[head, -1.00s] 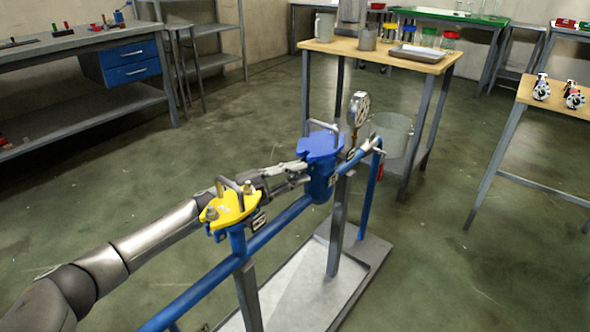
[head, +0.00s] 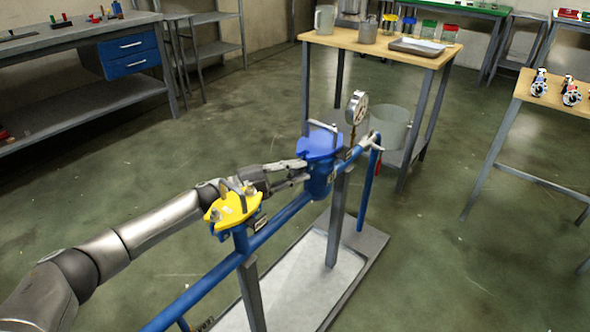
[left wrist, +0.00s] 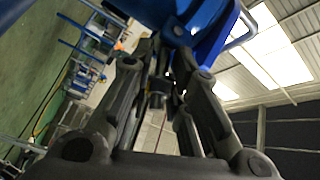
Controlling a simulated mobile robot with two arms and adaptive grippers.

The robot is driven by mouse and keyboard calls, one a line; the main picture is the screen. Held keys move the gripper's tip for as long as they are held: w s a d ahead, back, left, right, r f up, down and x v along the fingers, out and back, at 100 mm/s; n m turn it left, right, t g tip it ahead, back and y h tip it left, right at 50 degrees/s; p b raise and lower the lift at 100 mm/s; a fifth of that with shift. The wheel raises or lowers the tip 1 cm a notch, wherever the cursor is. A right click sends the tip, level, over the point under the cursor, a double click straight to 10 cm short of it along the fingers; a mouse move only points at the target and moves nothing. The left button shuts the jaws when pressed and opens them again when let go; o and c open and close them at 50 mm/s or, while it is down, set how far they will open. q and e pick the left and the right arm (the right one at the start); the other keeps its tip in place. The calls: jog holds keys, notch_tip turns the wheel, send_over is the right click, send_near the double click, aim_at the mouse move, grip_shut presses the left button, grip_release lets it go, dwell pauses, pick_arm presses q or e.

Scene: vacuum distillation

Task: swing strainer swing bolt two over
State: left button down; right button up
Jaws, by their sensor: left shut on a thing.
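A strainer with a blue lid (head: 320,144) and blue body (head: 319,184) stands on the blue pipe in the head view. A second strainer with a yellow lid (head: 234,209) is nearer on the same pipe. My left gripper (head: 293,171) is at the left side of the blue-lidded strainer, just under its lid edge. It is shut on a small part there, likely a swing bolt, mostly hidden by the fingers. The left wrist view shows the fingers (left wrist: 160,80) around a small dark part beneath blue surfaces (left wrist: 205,25). My right gripper is out of view.
A pressure gauge (head: 357,107) rises beyond the blue-lidded strainer, with a grey bucket (head: 390,127) behind it. The pipe stand has a grey base tray (head: 367,268). A wooden-topped table (head: 375,48) stands behind. The floor left of the stand is clear.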

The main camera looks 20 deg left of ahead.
pick_arm(q)
jog(key=shift+r, duration=0.1)
jog(key=c, duration=1.6)
grip_release()
jog(key=shift+o, duration=0.2)
jog(key=v, duration=1.2)
